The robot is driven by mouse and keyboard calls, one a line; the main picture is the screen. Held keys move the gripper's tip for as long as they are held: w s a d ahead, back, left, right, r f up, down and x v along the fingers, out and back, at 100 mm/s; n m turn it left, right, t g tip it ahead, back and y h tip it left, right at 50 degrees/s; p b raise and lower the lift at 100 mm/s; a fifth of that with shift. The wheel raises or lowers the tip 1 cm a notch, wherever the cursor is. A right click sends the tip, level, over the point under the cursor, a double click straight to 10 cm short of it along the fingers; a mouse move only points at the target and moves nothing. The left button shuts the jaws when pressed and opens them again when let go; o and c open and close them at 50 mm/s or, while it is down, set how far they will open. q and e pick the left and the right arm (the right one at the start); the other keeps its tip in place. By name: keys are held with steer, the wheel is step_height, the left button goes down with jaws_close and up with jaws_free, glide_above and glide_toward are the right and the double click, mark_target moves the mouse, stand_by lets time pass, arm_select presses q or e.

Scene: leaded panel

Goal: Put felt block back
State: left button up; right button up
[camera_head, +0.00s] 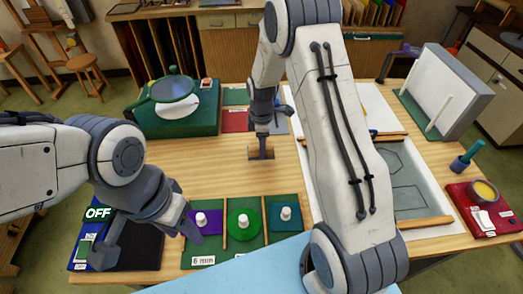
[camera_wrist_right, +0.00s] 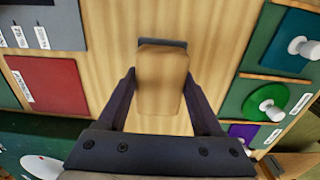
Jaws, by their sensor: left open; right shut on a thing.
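The felt block (camera_head: 256,154) is a small tan block with a dark grey strip along one end. In the right wrist view the block (camera_wrist_right: 161,82) lies between the fingers of my right gripper (camera_wrist_right: 165,98), which is shut on it. In the head view my right gripper (camera_head: 262,146) holds it over the bare wood in the middle of the table. I cannot tell whether it touches the wood. My left gripper (camera_head: 148,238) is open and empty over the dark pad at the front left.
A green tray (camera_head: 203,260) with purple, green and teal pieces with white knobs stands in front. A red square (camera_head: 235,121) and other coloured squares lie behind the block. A green box (camera_head: 150,122) stands back left. The panel board (camera_head: 405,190) is at right, partly behind my right arm.

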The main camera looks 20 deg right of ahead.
step_height(320, 180, down, 3)
steer(key=shift+f+p, duration=0.1)
steer(key=shift+p, duration=0.65)
steer(key=shift+f, duration=0.4)
steer(key=shift+f, duration=0.1)
steer(key=o, duration=1.3)
